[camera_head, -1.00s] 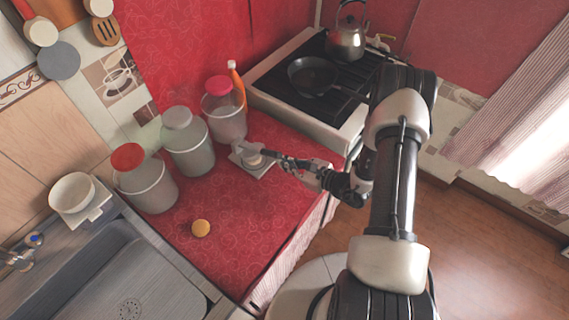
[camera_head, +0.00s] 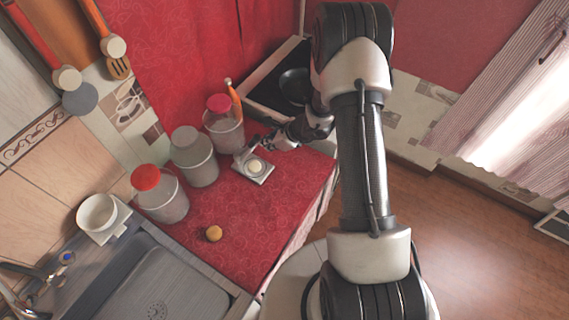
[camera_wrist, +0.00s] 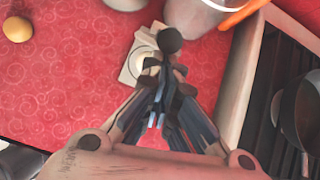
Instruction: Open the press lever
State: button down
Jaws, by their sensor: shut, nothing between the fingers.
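The press (camera_head: 256,178) is a small pale square device on the red counter, with a round, light disc showing on its base. Its lever (camera_head: 243,152) appears raised at the back edge, clear of the disc. In the wrist view the press (camera_wrist: 131,72) lies beyond my fingers, and a dark round knob (camera_wrist: 170,40), apparently the lever's end, stands just past the fingertips. My gripper (camera_head: 268,143) is shut and empty beside the press at its upper right. In the wrist view my gripper (camera_wrist: 168,75) hides part of the press; I cannot tell whether it touches the lever.
A yellow round item (camera_head: 214,233) lies on open counter. The stove (camera_head: 262,84) is at the back, the sink (camera_head: 160,290) front left.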

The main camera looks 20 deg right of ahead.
jog(key=shift+g+h, duration=0.4)
jog(key=shift+w+a+r+p, duration=0.55)
jog(key=shift+w+r+p, duration=0.15)
jog(key=shift+w, duration=0.1)
jog(key=shift+w+a+r+p, duration=0.55)
jog(key=shift+w+r+p, duration=0.1)
jog(key=shift+w, duration=0.15)
jog(key=shift+f, duration=0.1)
